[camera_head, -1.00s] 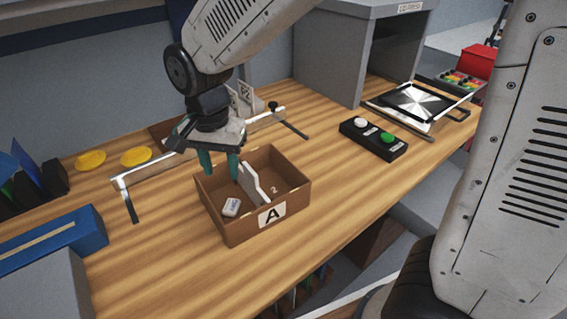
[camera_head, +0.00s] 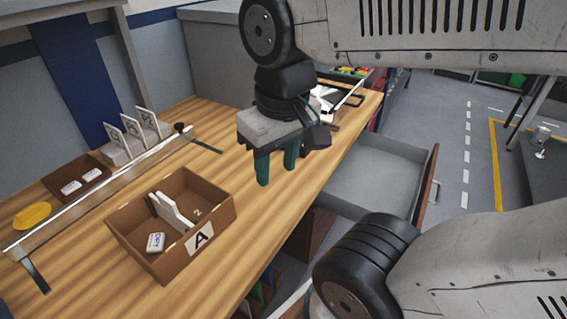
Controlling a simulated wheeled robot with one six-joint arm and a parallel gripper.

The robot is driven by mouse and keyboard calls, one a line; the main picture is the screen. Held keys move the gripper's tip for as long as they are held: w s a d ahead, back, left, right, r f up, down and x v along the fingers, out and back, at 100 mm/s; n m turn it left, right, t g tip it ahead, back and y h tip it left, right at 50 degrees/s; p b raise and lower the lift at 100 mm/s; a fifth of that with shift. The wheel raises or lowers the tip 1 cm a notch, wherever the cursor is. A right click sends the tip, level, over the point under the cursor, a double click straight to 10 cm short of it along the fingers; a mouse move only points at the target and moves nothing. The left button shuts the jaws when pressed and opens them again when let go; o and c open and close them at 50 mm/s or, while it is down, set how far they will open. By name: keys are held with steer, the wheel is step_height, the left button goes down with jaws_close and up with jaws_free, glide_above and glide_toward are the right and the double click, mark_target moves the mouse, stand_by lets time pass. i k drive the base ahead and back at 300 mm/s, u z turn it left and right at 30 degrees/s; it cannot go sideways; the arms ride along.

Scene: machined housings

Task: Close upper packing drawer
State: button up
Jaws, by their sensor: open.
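The upper packing drawer (camera_head: 375,178) is a grey drawer pulled out from under the right side of the wooden bench, with a brown front panel (camera_head: 425,187) and a handle on its outer face. Its inside looks empty. My gripper (camera_head: 276,170) points down over the bench's front part, left of the drawer and right of the brown box. Its two green fingers are apart with nothing between them, and it is not touching the drawer. My arm hides part of the drawer's near right corner.
A small brown tray (camera_head: 62,184) and upright cards stand at the back. Open floor (camera_head: 480,165) lies right of the drawer.

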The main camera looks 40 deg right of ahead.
mark_target(378, 172)
steer(key=k, duration=0.5)
steer(key=z, duration=3.15)
steer(key=i, duration=1.6)
steer(key=u, duration=2.7)
